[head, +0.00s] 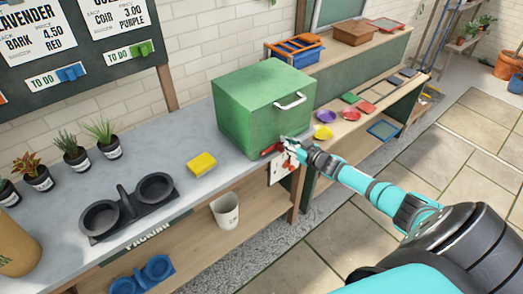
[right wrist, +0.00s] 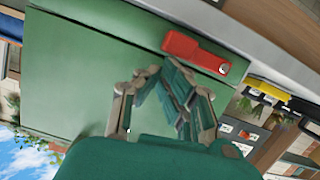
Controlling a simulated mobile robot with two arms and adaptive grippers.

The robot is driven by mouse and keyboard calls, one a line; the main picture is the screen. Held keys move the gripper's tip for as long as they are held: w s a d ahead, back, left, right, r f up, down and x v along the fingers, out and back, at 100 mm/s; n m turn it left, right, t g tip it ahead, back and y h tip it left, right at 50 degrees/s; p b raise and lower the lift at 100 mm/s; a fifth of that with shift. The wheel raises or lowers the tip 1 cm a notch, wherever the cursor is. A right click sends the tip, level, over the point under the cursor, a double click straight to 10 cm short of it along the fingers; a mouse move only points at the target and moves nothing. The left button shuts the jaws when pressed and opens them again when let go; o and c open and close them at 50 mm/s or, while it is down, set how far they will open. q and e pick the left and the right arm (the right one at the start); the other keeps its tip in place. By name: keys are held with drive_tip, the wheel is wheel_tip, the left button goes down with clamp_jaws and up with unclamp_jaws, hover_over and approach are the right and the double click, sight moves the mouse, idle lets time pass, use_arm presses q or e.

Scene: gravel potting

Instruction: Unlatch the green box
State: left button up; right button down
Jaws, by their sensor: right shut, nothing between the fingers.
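The green box (head: 240,115) stands on the grey counter in the head view, with a white handle (head: 291,102) on its front face. A red latch (head: 270,149) sits at the box's lower edge; it also shows in the right wrist view (right wrist: 197,52). My right gripper (head: 287,146) is at the lower front of the box, close to the latch. In the right wrist view its fingers (right wrist: 163,78) are shut and empty just beside the latch, with the green box face (right wrist: 85,75) behind. I cannot tell whether they touch the latch. My left gripper is not in view.
A yellow block (head: 202,164), a black double holder (head: 128,208) and potted plants (head: 103,138) stand on the counter left of the box. A white cup (head: 225,210) is on the lower shelf.

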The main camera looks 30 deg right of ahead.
drive_tip(key=shift+r, duration=0.1)
wheel_tip(320, 180, up, 5)
drive_tip(key=p, duration=0.5)
drive_tip(key=f+b+v, duration=0.1)
drive_tip(key=v, duration=0.8)
drive_tip(key=shift+s+d, duration=0.15)
drive_tip(key=shift+s, duration=0.35)
